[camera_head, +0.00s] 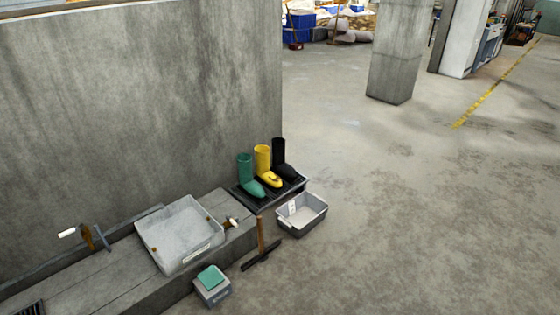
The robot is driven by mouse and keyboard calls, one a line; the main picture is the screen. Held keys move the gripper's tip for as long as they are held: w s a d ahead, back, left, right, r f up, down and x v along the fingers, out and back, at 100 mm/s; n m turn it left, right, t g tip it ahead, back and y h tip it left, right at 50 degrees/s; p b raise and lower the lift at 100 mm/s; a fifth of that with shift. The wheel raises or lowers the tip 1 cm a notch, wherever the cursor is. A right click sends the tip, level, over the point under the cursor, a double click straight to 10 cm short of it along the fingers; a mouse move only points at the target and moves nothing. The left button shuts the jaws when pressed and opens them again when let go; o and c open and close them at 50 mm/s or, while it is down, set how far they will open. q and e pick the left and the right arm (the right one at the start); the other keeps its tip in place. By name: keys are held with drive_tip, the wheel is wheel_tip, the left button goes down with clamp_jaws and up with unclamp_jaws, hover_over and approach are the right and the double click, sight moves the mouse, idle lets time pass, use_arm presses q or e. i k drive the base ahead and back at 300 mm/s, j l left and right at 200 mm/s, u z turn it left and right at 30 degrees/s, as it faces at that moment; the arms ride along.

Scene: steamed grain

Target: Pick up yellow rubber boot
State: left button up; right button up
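The yellow rubber boot (265,164) stands upright in the middle of a row of three boots. A green boot (247,173) is on its left and a black boot (281,157) on its right. All three stand on a dark tray (243,200) near the end of the concrete wall, toes pointing to the lower right. The yellow boot's toe is partly covered by a brownish mark. Neither of my grippers shows in the head view.
A grey bin (303,226) stands on the floor before the boots. A T-shaped wooden-handled tool (261,238), a small grey box (213,293) with a green top and a large grey tub (148,232) are left of it. A pillar (398,55) stands behind. The right floor is clear.

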sight(271, 180)
drive_tip(key=i+l+z, duration=0.5)
drive_tip(key=i, duration=0.2)
drive_tip(key=i+z, duration=0.3)
drive_tip(key=i+l, duration=0.05)
